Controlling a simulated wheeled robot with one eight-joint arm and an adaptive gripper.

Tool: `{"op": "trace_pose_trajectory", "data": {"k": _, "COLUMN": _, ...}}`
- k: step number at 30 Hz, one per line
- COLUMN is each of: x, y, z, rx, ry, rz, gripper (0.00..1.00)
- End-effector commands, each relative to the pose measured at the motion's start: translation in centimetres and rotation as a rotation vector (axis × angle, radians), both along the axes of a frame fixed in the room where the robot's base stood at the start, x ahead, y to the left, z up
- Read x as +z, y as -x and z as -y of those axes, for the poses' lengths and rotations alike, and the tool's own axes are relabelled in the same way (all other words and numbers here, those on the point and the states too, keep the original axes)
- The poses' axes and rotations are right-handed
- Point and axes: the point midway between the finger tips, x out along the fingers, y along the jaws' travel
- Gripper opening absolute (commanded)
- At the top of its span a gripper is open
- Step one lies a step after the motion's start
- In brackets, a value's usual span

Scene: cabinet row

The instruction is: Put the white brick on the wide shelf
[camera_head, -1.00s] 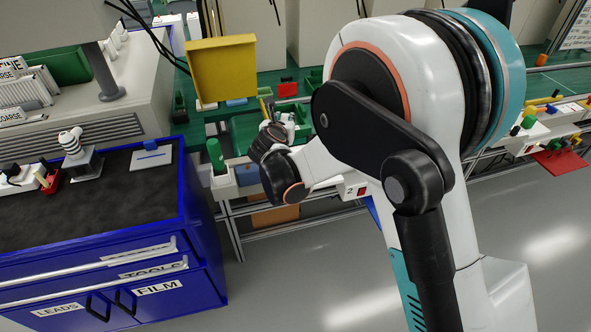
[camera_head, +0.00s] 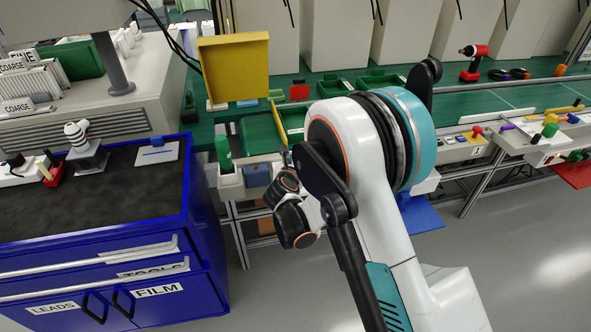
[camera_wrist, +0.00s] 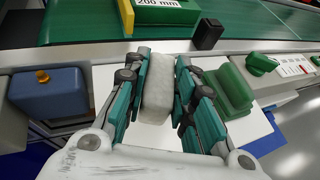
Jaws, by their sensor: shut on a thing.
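In the wrist view the white brick (camera_wrist: 158,90) stands between the two teal-and-black fingers of my gripper (camera_wrist: 172,82). The fingers are shut on it from the left and right. A white surface lies beyond and below the brick; I cannot tell whether they touch. In the head view my arm hides the gripper's fingers and the brick. I cannot tell which surface is the wide shelf.
In the wrist view a green block (camera_wrist: 232,92) is close to the right finger and a blue box (camera_wrist: 50,92) is at left. In the head view a blue cabinet (camera_head: 190,270) fills the lower left. The floor (camera_head: 500,270) at right is clear.

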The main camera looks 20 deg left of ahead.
Motion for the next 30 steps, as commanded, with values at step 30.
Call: {"op": "trace_pose_trajectory", "data": {"k": 30, "x": -1.8, "y": 0.0, "z": 0.0, "rx": 0.000, "ry": 0.000, "rz": 0.000, "gripper": 0.44}}
